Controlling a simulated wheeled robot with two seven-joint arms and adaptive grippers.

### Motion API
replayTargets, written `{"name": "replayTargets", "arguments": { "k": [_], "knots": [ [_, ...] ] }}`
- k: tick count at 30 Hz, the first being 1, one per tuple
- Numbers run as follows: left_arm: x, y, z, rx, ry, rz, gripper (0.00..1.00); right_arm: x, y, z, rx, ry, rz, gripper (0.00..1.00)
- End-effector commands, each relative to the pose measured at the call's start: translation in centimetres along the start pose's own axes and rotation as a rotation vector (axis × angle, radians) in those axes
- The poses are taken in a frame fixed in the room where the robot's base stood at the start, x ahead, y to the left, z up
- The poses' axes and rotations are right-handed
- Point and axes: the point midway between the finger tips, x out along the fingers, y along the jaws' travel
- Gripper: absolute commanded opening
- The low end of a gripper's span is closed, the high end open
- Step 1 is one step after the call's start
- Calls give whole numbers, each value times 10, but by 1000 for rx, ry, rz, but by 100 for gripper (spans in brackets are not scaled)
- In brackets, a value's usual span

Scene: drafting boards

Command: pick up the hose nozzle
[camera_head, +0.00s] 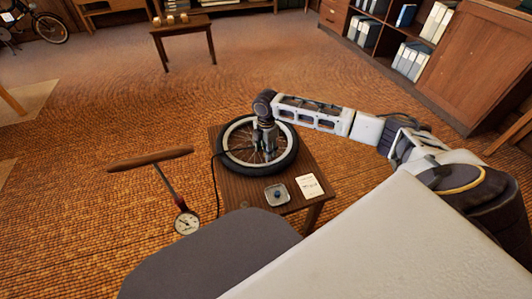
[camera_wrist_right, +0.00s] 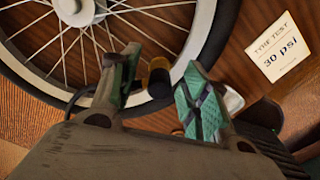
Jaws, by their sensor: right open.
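The hose nozzle (camera_wrist_right: 159,82) is a short dark cylinder with a brass-coloured part. In the right wrist view it shows between the open fingers of my right gripper (camera_wrist_right: 161,62), near the tyre. I cannot tell whether either finger touches it. In the head view my right gripper (camera_head: 268,151) points down over the wheel (camera_head: 231,157), which lies flat on a small wooden table (camera_head: 243,195). The nozzle is hidden there behind the gripper and wheel. A thin black hose (camera_head: 214,172) runs along the table's left side. My left gripper is out of view.
A floor pump (camera_head: 167,180) with a wooden handle and round gauge stands left of the table. A small dish (camera_head: 268,196) and a card reading 30 psi (camera_head: 309,186) lie at the table's front. Shelves (camera_head: 393,33) stand back right. The floor around is mostly clear.

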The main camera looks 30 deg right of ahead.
Motion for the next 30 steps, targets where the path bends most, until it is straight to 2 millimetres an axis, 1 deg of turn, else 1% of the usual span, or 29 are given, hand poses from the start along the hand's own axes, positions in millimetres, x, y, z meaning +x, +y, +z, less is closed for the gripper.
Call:
{"name": "replayTargets", "arguments": {
  "k": [1, 4, 19, 27, 30],
  "knots": [
    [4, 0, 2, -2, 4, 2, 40, 4, 0, 0, 0, 0, 0, 46],
    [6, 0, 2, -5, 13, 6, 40, 7, 0, 0, -1, 0, 0, 46],
    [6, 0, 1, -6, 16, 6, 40, 7, 0, 0, -1, 0, 0, 46],
    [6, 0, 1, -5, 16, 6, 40, 7, 0, 0, -1, 0, 0, 11],
    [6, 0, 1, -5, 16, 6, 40, 7, 0, 0, -1, 0, 0, 0]
  ]
}}
